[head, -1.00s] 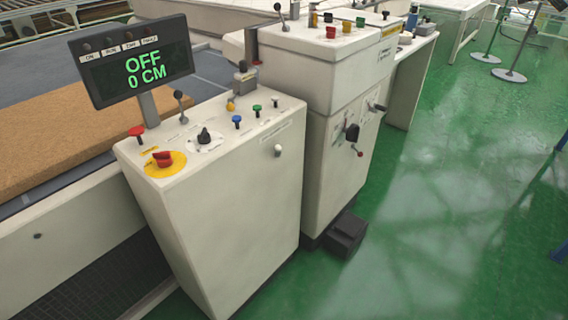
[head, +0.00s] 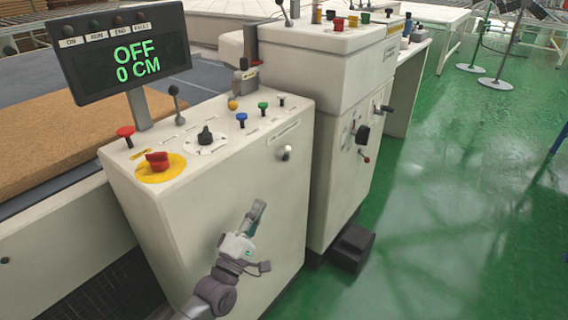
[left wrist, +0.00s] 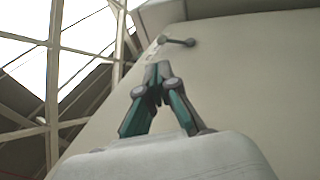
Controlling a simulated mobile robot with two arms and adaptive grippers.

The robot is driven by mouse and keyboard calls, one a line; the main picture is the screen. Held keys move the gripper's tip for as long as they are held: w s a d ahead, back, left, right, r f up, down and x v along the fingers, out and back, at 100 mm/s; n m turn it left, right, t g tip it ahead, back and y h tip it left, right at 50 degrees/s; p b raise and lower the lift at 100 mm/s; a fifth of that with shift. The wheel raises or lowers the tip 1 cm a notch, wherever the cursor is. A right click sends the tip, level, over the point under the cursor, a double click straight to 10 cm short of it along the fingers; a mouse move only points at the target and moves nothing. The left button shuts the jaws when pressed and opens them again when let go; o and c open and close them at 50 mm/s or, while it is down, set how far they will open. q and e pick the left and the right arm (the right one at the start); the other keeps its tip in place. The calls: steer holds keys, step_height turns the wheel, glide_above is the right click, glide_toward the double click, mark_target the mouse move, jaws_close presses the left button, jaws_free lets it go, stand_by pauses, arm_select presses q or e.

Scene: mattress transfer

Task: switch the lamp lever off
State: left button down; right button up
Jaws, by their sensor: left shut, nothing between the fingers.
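A small lever with a pale round knob (head: 285,153) sticks out of the upper front face of the near cream console (head: 225,175). It is probably the lamp lever, but the label strip above it is too small to read. In the left wrist view a short lever (left wrist: 178,41) stands out from the console wall, beyond the fingertips. My left gripper (head: 257,208) is in front of that face, below the lever and apart from it, pointing up. Its fingers (left wrist: 157,70) are shut and hold nothing. My right gripper is not in view.
The console top carries a red knob on a yellow disc (head: 157,162), a black rotary knob (head: 205,137) and several coloured buttons. A display (head: 122,52) reads OFF, 0 CM. A taller cabinet (head: 340,130) with a black pedal box (head: 352,248) stands to the right.

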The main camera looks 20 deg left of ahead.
mark_target(286, 153)
arm_select(q)
steer(key=x, duration=1.3)
steer(key=shift+w+r, duration=0.15)
steer(key=shift+w, duration=0.35)
steer(key=shift+r, duration=0.15)
